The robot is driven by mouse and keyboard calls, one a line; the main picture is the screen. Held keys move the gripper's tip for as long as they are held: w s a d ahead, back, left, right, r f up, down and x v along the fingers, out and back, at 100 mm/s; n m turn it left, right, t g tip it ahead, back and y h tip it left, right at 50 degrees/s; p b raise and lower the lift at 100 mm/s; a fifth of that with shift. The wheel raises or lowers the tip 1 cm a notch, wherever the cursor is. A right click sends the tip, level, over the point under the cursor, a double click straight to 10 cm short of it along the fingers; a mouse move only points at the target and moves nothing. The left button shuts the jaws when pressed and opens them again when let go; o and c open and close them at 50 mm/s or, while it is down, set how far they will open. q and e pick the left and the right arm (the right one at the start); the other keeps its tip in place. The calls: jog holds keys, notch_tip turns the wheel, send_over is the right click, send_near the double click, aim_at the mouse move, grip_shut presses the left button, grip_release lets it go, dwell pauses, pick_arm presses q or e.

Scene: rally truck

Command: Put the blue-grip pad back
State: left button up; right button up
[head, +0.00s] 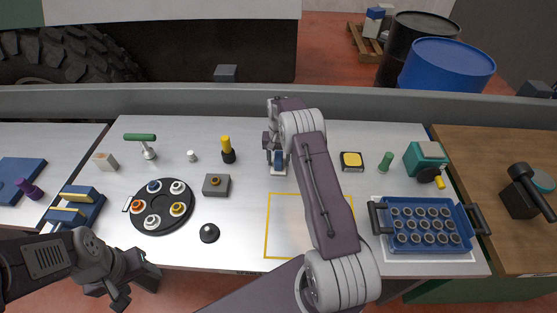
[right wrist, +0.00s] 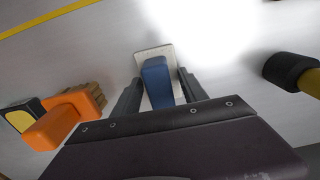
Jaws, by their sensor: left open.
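The blue-grip pad, a pale flat base with an upright blue grip, lies on the grey table, seen in the head view (head: 279,170) and the right wrist view (right wrist: 157,82). My right gripper (right wrist: 160,90) points down at it, with one finger on each side of the blue grip. Gaps show between fingers and grip, so it is open. In the head view my right gripper (head: 274,145) is partly hidden by its own arm. My left gripper (head: 137,283) is open and empty at the table's front left edge.
A yellow outlined area (head: 267,225) lies in front of the pad, partly under my right arm. An orange-handled brush (right wrist: 62,120) and a black-and-yellow cylinder (head: 228,150) stand near the pad. Further off are a black round tray (head: 161,228), a blue crate (head: 425,250) and blue stands (head: 82,203).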

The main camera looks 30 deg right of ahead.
aim_at(278, 157)
notch_tip(278, 157, up, 12)
jog(key=b, duration=0.1)
jog(key=shift+r, duration=0.25)
jog(key=s+a+n, duration=0.2)
jog(key=s+a, duration=0.3)
jog(key=s, duration=0.3)
jog(key=s+a+f+n, duration=0.1)
jog(key=s+a+n, duration=0.1)
jog(key=s+a, duration=0.3)
jog(key=s+a+n+t, duration=0.1)
jog(key=s+a, duration=0.4)
jog(key=s, duration=0.7)
jog(key=shift+s+a+f+n, duration=0.15)
jog(key=shift+s+f+n, duration=0.2)
jog(key=shift+n, duration=0.25)
jog(key=shift+w, duration=0.1)
